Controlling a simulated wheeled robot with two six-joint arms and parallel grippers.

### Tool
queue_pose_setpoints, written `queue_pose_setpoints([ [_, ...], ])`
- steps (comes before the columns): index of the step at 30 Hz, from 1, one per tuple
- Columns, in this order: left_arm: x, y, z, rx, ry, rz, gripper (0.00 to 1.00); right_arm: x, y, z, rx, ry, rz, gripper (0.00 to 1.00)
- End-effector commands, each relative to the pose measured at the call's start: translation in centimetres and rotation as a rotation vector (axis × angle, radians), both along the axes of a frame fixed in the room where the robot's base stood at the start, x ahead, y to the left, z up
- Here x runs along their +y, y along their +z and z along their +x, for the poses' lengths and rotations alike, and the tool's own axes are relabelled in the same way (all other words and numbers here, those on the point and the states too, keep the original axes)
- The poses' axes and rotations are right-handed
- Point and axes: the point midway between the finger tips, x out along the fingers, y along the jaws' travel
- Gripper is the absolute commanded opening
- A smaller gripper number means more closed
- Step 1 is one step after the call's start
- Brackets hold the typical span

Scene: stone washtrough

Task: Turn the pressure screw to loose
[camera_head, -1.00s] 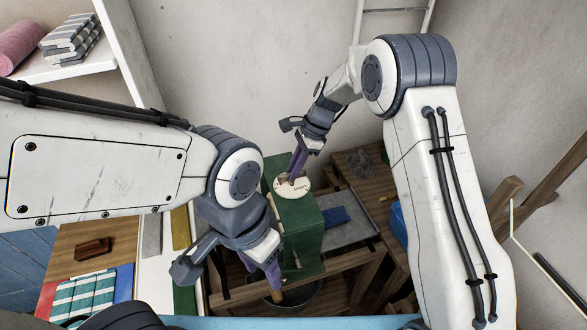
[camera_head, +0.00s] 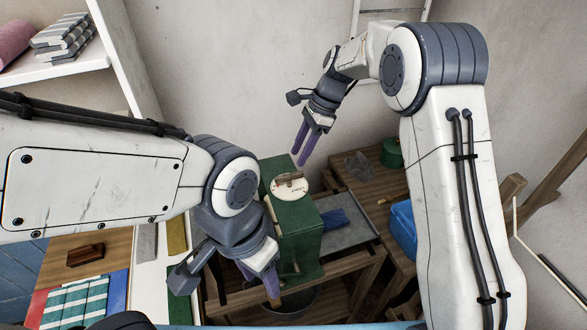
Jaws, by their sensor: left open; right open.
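The pressure screw (camera_head: 289,184) is a round cream dial with a brown bar handle across it. It sits on top of a green box-shaped machine (camera_head: 296,232). Small lettering on the dial is too small to read. My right gripper (camera_head: 300,157) is open and empty, above and slightly right of the dial, apart from it. My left gripper (camera_head: 267,280) is at the lower left of the green machine, by its front. It is open, its purple fingers beside a brown wooden handle end (camera_head: 273,297); I cannot tell whether they touch it.
A dark basin (camera_head: 297,303) stands below. A shelf (camera_head: 55,70) is at upper left.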

Motion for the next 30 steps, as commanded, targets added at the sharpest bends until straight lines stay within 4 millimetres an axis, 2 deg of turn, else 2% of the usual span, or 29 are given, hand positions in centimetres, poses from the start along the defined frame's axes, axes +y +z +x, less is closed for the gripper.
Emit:
queue_pose_setpoints([
  [3, 0.0, -0.8, 0.0, 0.0, 0.001, 0.0, 0.5, -0.8, 1.7, 0.3, -0.005, 0.0, -0.001, 0.45],
  [7, 0.0, -1.0, 0.0, 0.0, 0.002, 0.0, 0.5, -1.3, 3.1, 0.4, -0.001, 0.0, -0.001, 0.45],
  [18, 0.0, -1.0, 0.0, 0.0, 0.002, 0.0, 0.5, -1.4, 3.6, 0.4, 0.002, 0.001, -0.001, 0.45],
  [21, 0.0, -1.2, 0.0, 0.0, 0.002, 0.0, 0.5, -1.0, 3.6, -0.2, -0.011, 0.034, -0.004, 0.45],
  [23, 0.0, -1.6, 0.0, 0.0, 0.002, 0.0, 0.5, -0.3, 3.6, -1.4, -0.032, 0.093, -0.01, 0.45],
  [26, 0.0, -2.5, 0.0, 0.0, 0.002, 0.0, 0.5, 1.2, 3.6, -5.0, -0.094, 0.275, -0.028, 0.45],
  [30, 0.0, -4.2, 0.0, 0.0, 0.003, 0.0, 0.5, 2.9, 2.9, -12.5, -0.215, 0.649, -0.057, 0.45],
])
